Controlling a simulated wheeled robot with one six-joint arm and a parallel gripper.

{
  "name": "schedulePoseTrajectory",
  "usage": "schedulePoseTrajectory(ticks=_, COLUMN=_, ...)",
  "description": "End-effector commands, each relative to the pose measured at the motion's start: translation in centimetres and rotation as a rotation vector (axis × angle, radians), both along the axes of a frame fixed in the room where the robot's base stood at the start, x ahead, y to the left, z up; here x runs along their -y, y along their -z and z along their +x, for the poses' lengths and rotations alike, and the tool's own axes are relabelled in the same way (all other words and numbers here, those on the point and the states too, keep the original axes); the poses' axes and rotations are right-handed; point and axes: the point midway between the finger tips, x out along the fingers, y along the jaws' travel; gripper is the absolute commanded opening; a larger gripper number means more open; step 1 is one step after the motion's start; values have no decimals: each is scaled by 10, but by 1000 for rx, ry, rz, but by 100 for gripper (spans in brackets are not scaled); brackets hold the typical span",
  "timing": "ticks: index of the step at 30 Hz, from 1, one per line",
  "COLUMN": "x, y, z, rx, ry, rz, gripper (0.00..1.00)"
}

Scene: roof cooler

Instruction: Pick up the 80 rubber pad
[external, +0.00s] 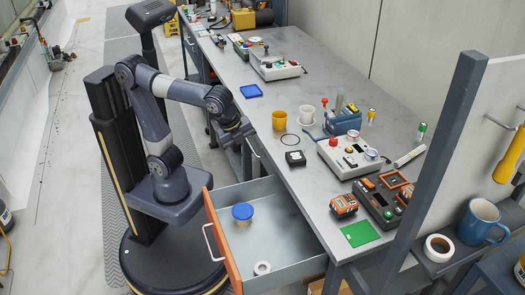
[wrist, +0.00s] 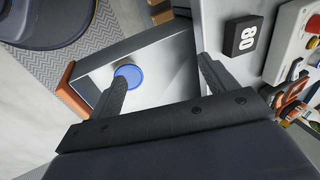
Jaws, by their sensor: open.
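The 80 rubber pad is a small black square block (external: 295,158) lying on the grey workbench (external: 262,118) near its front edge. In the wrist view the pad (wrist: 243,37) shows a white "80", at the upper right, outside the span of my fingers. My gripper (external: 243,137) is beside the bench's front edge, to the left of the pad. In the wrist view my gripper (wrist: 160,70) has its two fingers spread wide with nothing between them, over the open drawer.
An open drawer (external: 285,258) with an orange front sticks out below the pad. It holds a blue-lidded jar (external: 242,213) and a white tape roll (external: 262,268).

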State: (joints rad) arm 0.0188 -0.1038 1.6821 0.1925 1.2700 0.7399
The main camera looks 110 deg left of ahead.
Motion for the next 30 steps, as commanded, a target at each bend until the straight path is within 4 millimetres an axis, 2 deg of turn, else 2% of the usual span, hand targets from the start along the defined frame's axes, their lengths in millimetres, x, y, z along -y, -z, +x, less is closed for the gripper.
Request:
schedulePoseTrajectory(ticks=6, x=-43, y=-3, z=10, rx=-53, ry=220, rz=387, gripper=80)
schedulePoseTrajectory(ticks=12, x=-65, y=-15, z=28, rx=-115, ry=514, rz=752, gripper=80)
schedulePoseTrajectory(ticks=17, x=-62, y=-28, z=45, rx=-169, ry=800, rz=1026, gripper=80)
schedulePoseTrajectory(ticks=24, x=-31, y=-34, z=66, rx=-242, ry=1257, rz=1370, gripper=80)
schedulePoseTrajectory(ticks=27, x=-32, y=-2, z=66, rx=-249, ry=1258, rz=1366, gripper=80)
schedulePoseTrajectory(ticks=30, x=-33, y=12, z=67, rx=-246, ry=1250, rz=1367, gripper=80)
